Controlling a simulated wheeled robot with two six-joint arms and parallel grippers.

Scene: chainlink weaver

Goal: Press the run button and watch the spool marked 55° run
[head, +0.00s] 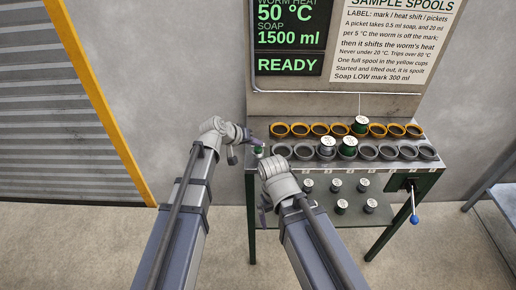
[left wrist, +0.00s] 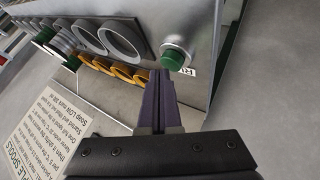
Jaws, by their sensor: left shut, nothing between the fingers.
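The green run button (head: 258,149) sits at the left end of the bench top; in the left wrist view the button (left wrist: 174,59) has a grey collar and a partly hidden label. My left gripper (head: 253,141) is shut and empty, its tips right beside the button; in the left wrist view the fingertips (left wrist: 160,74) overlap its edge. I cannot tell whether they touch it. My right gripper (head: 264,208) hangs in front of the bench's left end; its jaws are too small to judge. A green spool (head: 361,125) stands in the yellow row; I cannot read which spool is marked 55°.
The display (head: 290,38) reads 50 °C, soap 1500 ml, READY. Two spools, one grey (head: 327,147) and one green (head: 348,148), stand among the grey cups. Several spools sit on the lower shelf (head: 322,188). A blue-knobbed lever (head: 414,218) hangs at the right.

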